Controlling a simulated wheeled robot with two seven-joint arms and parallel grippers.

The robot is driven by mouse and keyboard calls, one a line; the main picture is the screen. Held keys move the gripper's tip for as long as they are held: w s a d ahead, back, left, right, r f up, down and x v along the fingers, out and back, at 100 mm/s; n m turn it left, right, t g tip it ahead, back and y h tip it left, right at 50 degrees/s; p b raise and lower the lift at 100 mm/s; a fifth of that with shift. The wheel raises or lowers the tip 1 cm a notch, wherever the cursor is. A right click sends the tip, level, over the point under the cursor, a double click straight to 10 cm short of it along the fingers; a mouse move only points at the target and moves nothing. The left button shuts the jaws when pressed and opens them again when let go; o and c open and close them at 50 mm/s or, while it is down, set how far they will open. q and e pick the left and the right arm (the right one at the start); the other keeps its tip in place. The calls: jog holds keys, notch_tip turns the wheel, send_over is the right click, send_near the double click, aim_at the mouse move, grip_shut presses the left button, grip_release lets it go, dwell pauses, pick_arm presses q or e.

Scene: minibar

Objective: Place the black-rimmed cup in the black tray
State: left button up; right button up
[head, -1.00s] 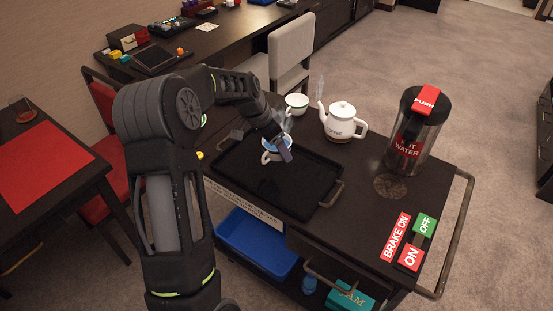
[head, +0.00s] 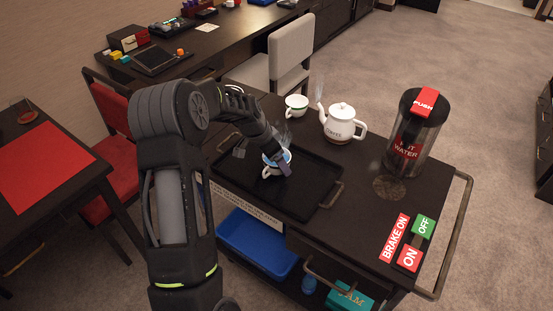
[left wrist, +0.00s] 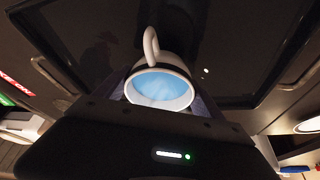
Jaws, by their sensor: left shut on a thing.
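The white cup (head: 271,170) has pale blue contents and sits over the middle of the black tray (head: 245,190) on the cart. My left gripper (head: 284,163) is shut on this cup from above. In the left wrist view the cup (left wrist: 158,100) is between the fingers, with its handle pointing to the top of the picture. A dark line runs near its rim. The tray also shows in the left wrist view (left wrist: 255,60). I cannot tell whether the cup's base touches the tray. My right gripper is out of view.
A green-banded white cup (head: 296,105) stands behind the tray, beside a white teapot (head: 341,122). A hot water dispenser (head: 410,135) stands on the right of the cart. Tray handles (head: 332,194) rise at its ends. The tray's right part is clear.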

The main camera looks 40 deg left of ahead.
pick_arm(q)
jog(key=o, duration=1.9)
jog(key=shift+f, duration=0.1)
jog(key=shift+r, duration=0.2)
jog(key=shift+s+a+r, duration=0.1)
jog(key=shift+r, duration=0.15)
jog(key=b+v, duration=0.1)
jog(key=v, duration=1)
jog(key=shift+s+r+b, duration=0.1)
jog(key=shift+r+b, duration=0.05)
jog(key=shift+b, duration=0.15)
